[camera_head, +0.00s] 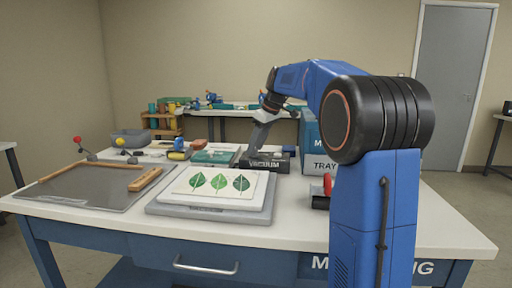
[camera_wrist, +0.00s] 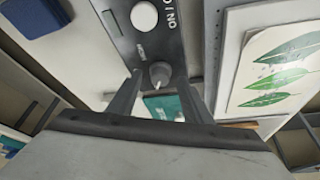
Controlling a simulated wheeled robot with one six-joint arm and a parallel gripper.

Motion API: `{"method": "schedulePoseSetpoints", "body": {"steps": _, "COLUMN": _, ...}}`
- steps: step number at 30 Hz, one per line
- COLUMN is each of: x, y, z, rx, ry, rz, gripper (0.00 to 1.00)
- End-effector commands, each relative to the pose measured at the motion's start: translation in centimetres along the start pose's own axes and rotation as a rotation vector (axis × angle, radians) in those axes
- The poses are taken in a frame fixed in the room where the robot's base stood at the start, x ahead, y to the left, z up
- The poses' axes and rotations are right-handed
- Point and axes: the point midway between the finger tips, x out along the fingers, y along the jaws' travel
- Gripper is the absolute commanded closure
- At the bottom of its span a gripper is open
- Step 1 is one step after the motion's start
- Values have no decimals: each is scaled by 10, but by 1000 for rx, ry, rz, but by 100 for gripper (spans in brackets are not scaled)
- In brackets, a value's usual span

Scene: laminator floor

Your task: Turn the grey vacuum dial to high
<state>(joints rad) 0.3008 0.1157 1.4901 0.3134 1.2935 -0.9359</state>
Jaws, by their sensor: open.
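The grey vacuum dial (camera_wrist: 161,70) sits on a dark control panel (camera_wrist: 118,20) in the wrist view. A pale pointer mark shows on its lower side in that view. My gripper (camera_wrist: 159,79) is open, with one finger on each side of the dial. Whether the fingers touch it I cannot tell. A small label beside the dial is too blurred to read. In the head view, the dark box marked VACUUM (camera_head: 266,163) stands on the table, and my gripper (camera_head: 252,147) reaches down to it; the dial itself is hidden there.
A white round knob (camera_wrist: 144,17) is on the same panel. A leaf-print sheet (camera_head: 218,187) lies on a grey board in front of the box. A teal object (camera_head: 213,157) lies left of it.

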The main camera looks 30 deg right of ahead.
Motion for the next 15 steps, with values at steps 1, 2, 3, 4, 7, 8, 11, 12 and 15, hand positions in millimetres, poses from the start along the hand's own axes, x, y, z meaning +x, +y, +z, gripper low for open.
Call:
{"method": "schedulePoseSetpoints", "body": {"steps": 1, "x": 3, "y": 0, "z": 0, "rx": 0, "ry": 0, "rz": 0, "gripper": 55}}
{"method": "schedulePoseSetpoints", "body": {"steps": 2, "x": 4, "y": 0, "z": 0, "rx": 0, "ry": 0, "rz": 0, "gripper": 55}}
{"method": "schedulePoseSetpoints", "body": {"steps": 3, "x": 6, "y": 0, "z": 0, "rx": 0, "ry": 0, "rz": 0, "gripper": 55}}
{"method": "schedulePoseSetpoints", "body": {"steps": 4, "x": 6, "y": 0, "z": 0, "rx": 0, "ry": 0, "rz": 0, "gripper": 55}}
{"method": "schedulePoseSetpoints", "body": {"steps": 7, "x": 7, "y": 0, "z": 0, "rx": 0, "ry": 0, "rz": 0, "gripper": 55}}
{"method": "schedulePoseSetpoints", "body": {"steps": 8, "x": 7, "y": 0, "z": 0, "rx": 0, "ry": 0, "rz": 0, "gripper": 55}}
{"method": "schedulePoseSetpoints", "body": {"steps": 11, "x": 7, "y": 0, "z": 0, "rx": 0, "ry": 0, "rz": 1, "gripper": 55}}
{"method": "schedulePoseSetpoints", "body": {"steps": 12, "x": 7, "y": 0, "z": 0, "rx": 0, "ry": 0, "rz": 0, "gripper": 57}}
{"method": "schedulePoseSetpoints", "body": {"steps": 15, "x": 7, "y": 0, "z": 0, "rx": 0, "ry": 0, "rz": 1, "gripper": 81}}
